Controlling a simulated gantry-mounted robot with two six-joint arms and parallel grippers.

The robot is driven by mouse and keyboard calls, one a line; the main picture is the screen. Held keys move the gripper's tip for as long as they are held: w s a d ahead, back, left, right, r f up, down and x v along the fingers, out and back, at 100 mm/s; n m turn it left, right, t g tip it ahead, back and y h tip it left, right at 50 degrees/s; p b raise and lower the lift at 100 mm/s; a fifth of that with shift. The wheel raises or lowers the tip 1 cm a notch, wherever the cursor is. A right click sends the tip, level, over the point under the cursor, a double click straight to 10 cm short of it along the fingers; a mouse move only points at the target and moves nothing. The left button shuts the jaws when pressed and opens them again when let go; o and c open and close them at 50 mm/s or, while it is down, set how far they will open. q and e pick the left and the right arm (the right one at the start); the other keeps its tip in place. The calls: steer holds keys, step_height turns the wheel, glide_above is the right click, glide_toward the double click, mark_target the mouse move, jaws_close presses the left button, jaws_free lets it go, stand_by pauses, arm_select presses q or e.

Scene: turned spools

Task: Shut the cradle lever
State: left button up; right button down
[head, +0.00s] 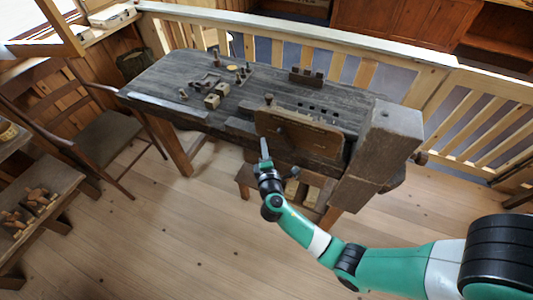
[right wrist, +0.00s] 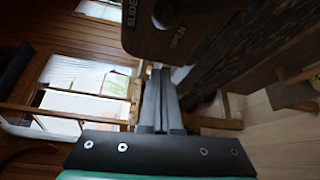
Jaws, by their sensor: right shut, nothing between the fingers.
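A brown wooden panel (head: 302,136) stands along the front edge of the workbench; in the right wrist view this panel (right wrist: 190,25) carries the words "SLIDE" and "OPEN" beside a dark round hole or knob. My right gripper (head: 264,143) is in front of the panel's left part, pointing up; its closed fingers (right wrist: 163,80) hold nothing. I cannot tell whether they touch the panel. Small wooden and metal fittings (head: 212,90) sit on the bench's left part; I cannot tell which piece is the cradle lever. My left gripper is not in view.
The dark workbench (head: 165,78) has a heavy block (head: 390,128) at its right end. A slatted railing (head: 300,50) runs behind it. A chair (head: 105,135) and a low bench with wooden pieces (head: 65,180) stand at left. The floor (head: 170,240) in front is clear.

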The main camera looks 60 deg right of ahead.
mark_target(286, 141)
steer(key=d, duration=0.3)
steer(key=d+p, duration=0.1)
steer(key=shift+s+d+r, duration=0.15)
steer(key=shift+s+d, duration=0.15)
steer(key=shift+d, duration=0.05)
steer(key=shift+s+d, duration=0.1)
steer(key=shift+s, duration=0.2)
